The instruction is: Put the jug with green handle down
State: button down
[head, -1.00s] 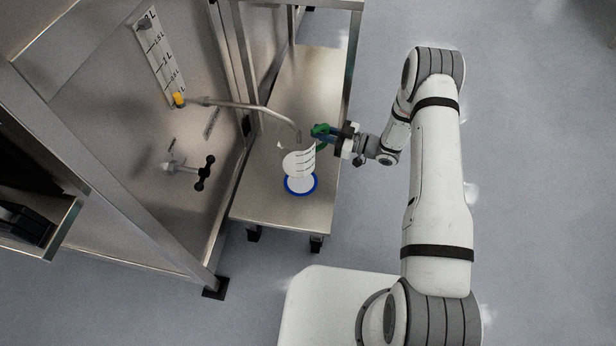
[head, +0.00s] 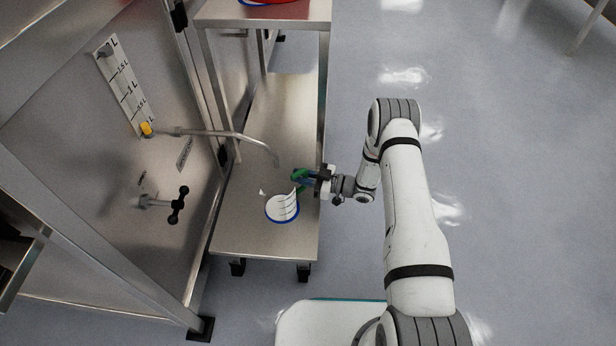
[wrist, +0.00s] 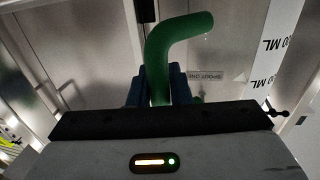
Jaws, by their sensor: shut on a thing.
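The white jug (head: 283,206), with black scale marks and a green handle (head: 298,174), appears upright over a blue ring (head: 283,220) on the steel shelf. Only the ring's lower edge shows below the jug. I cannot tell for sure whether the jug's base touches down. My gripper (head: 309,178) reaches in from the right and is shut on the green handle. In the wrist view the handle (wrist: 168,50) rises between the blue fingers of the gripper (wrist: 157,85), and part of the jug's scale (wrist: 272,45) shows at right.
A bent metal spout pipe (head: 235,138) reaches over the shelf, close behind the jug. The steel vessel wall at left carries a level scale (head: 122,85) and a black-handled valve (head: 179,205). The shelf (head: 262,242) is bare in front of the jug. A red container (head: 268,2) shows at the top.

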jog(key=c, duration=1.3)
grip_release()
jog(key=shift+c, duration=0.2)
